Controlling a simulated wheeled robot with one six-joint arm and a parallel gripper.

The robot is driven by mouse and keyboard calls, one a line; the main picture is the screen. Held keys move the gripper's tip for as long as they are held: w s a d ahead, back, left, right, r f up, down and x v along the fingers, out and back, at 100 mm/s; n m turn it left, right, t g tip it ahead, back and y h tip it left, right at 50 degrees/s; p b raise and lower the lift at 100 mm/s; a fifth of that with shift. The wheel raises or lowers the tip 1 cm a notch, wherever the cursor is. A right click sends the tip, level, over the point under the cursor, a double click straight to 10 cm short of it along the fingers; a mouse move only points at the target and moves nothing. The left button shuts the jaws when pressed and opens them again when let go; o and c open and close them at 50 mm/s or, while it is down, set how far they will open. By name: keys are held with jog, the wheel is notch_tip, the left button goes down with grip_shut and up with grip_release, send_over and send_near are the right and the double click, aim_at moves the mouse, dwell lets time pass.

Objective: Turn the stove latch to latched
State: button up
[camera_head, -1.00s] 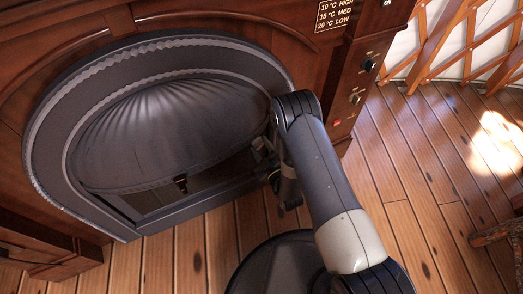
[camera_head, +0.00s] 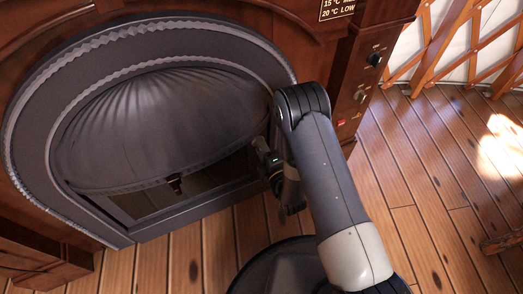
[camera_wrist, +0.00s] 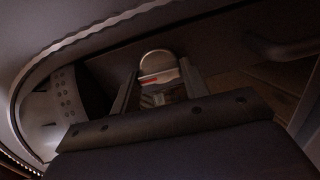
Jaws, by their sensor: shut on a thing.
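The stove (camera_head: 150,120) is a dark grey arched front with a ribbed hood, set in wood panelling. My gripper (camera_head: 262,150) is at the right side of its opening, partly hidden by my own arm. In the wrist view my gripper (camera_wrist: 158,92) has its two fingers on either side of a small pale, round-topped piece (camera_wrist: 156,62) with a red mark, which looks like the stove latch. The gripper is shut on it. The wrist view is dark, so I cannot tell the latch's exact angle.
A small dark handle (camera_head: 175,183) hangs under the hood's lower edge. A panel with knobs (camera_head: 360,95) and a red light stands right of the stove. A wooden lattice wall (camera_head: 450,45) is behind.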

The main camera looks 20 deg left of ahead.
jog(key=shift+n, duration=0.3)
jog(key=o, duration=0.7)
jog(key=shift+c, duration=0.2)
jog(key=shift+s, duration=0.15)
jog(key=p+v, duration=0.2)
jog(key=v, duration=0.8)
jog(key=shift+s+d, duration=0.15)
jog(key=shift+d, duration=0.15)
